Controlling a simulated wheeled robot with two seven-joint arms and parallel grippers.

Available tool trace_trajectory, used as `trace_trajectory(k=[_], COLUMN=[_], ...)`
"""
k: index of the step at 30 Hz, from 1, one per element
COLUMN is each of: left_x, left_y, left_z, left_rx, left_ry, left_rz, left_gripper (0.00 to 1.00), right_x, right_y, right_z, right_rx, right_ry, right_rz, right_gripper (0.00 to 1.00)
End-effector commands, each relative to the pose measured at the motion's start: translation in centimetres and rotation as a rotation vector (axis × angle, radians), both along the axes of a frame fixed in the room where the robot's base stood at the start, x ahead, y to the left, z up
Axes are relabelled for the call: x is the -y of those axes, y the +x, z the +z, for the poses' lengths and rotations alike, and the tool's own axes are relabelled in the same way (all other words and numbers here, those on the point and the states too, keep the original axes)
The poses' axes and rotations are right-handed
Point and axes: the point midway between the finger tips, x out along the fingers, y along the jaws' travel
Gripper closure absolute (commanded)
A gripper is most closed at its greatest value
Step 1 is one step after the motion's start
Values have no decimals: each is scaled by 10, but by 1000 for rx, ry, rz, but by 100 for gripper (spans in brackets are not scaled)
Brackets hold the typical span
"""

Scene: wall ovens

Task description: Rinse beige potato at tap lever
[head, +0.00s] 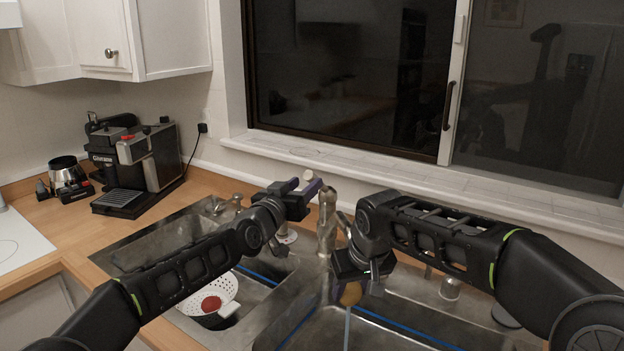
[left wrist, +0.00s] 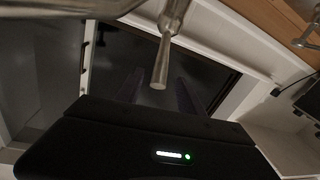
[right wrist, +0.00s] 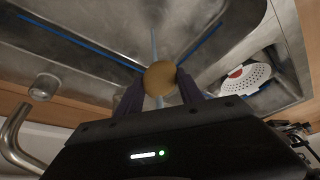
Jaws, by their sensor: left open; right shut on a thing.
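The beige potato (head: 351,293) is held by my right gripper (head: 362,277) over the sink, below the tap. The right wrist view shows the potato (right wrist: 160,78) between the two fingertips (right wrist: 159,90). A thin pale stream (head: 347,328), apparently water, shows below the potato. The metal tap (head: 327,225) stands behind the sink. My left gripper (head: 304,188) is open beside the upper part of the tap. In the left wrist view, a metal rod, seemingly the tap lever (left wrist: 160,72), shows between its open fingers. Whether they touch it I cannot tell.
A white colander (head: 224,288) with a reddish thing inside sits in the left basin; it also shows in the right wrist view (right wrist: 246,78). A coffee machine (head: 137,168) stands on the wooden counter at left. The window sill (head: 420,180) is close behind the tap.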

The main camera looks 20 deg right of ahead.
Motion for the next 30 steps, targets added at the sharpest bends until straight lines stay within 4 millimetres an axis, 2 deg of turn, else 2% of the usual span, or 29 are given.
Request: trace_trajectory(k=[3, 9, 25, 30], left_x=[13, 25, 31, 31], left_y=[13, 28, 36, 36], left_z=[-2, 0, 0, 0], left_rx=[-2, 1, -1, -1], left_ry=[-1, -2, 1, 1], left_rz=[-1, -1, 0, 0], left_gripper=[55, 55, 55, 67], right_x=[0, 0, 0, 0], right_y=[0, 0, 0, 0], right_z=[0, 0, 0, 0], right_rx=[1, 1, 1, 1], right_ry=[0, 0, 0, 0], right_rz=[0, 0, 0, 0], right_gripper=[100, 100, 100, 100])
